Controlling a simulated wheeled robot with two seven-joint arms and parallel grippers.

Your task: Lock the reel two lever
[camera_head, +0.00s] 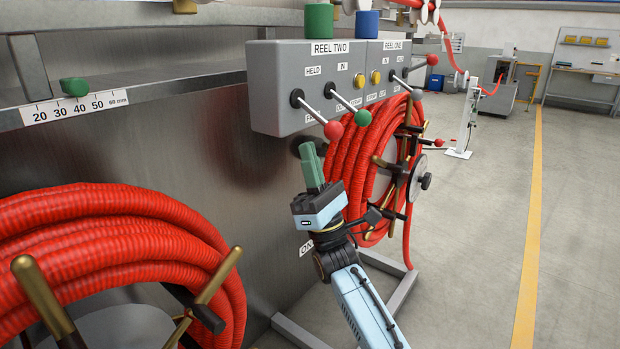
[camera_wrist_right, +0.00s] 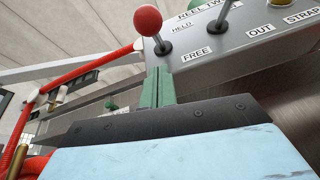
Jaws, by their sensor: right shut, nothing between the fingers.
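The grey control box (camera_head: 280,75) carries a REEL TWO section on its left. The reel two lever there has a red knob (camera_head: 333,130) and stands between a HELD label above and a partly hidden FREE label below. In the wrist view the red knob (camera_wrist_right: 148,20) shows near the top, with FREE readable beside its pivot. My right gripper (camera_head: 309,150) is shut and empty, its green fingers pointing up just below and left of the knob in the head view. In the wrist view its fingers (camera_wrist_right: 158,75) stand just below the knob; contact is unclear. My left gripper is not in view.
A green-knobbed lever (camera_head: 362,118) stands close right of the red one. REEL ONE has another red-knobbed lever (camera_head: 432,59) farther right. A reel of red conduit (camera_head: 350,165) stands behind my right arm; another reel (camera_head: 130,225) fills the lower left. Open floor lies right.

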